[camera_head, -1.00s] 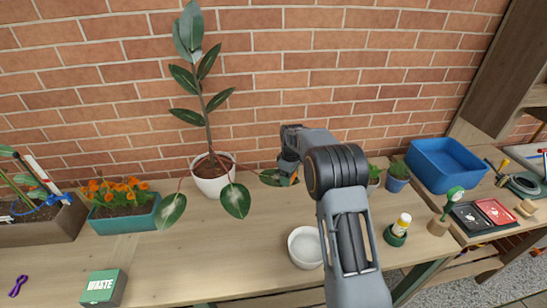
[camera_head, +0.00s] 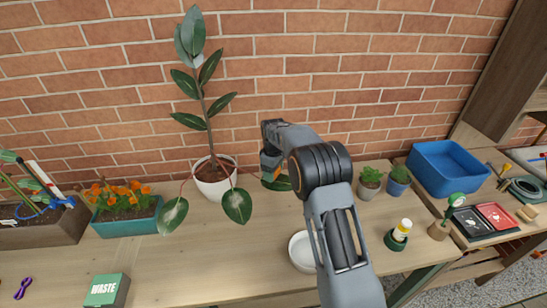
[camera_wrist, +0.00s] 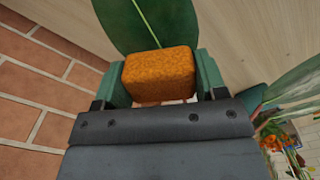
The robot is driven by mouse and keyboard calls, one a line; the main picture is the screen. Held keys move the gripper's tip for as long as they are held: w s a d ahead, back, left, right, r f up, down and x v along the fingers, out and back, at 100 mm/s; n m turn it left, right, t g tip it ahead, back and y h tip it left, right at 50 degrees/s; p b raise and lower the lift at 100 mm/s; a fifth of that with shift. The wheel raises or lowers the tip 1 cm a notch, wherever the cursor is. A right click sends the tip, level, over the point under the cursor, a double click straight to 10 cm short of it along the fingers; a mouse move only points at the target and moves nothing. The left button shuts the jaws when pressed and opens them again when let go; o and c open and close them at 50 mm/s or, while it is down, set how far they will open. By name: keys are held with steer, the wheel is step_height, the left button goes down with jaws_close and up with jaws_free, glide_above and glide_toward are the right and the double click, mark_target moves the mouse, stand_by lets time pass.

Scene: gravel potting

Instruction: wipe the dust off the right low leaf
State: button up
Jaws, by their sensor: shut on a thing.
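The plant is a tall rubber plant in a white pot (camera_head: 213,182) against the brick wall. Its right low leaf (camera_head: 279,184) is partly hidden behind my gripper (camera_head: 268,166) in the head view. My gripper is shut on an orange sponge (camera_wrist: 160,75), held between green fingers in the wrist view. The right low leaf (camera_wrist: 150,22) lies just beyond the sponge there, dark green with a pale midrib; its visible part shows no clear dust. The sponge overlaps the leaf in view; I cannot tell whether they touch.
Two other low leaves, the left (camera_head: 172,215) with pale specks and the middle (camera_head: 237,205), hang beside the pot. A white bowl (camera_head: 302,251) stands below my arm. Small potted plants (camera_head: 370,181) and a blue tub (camera_head: 446,167) are at right.

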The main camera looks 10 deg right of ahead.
steer(key=shift+w+a+r+p, duration=0.1)
steer(key=shift+a+r+p, duration=0.1)
steer(key=shift+r+p, duration=0.55)
steer(key=shift+d+r+p, duration=0.1)
steer(key=shift+r+p, duration=0.65)
steer(key=shift+r, duration=1.05)
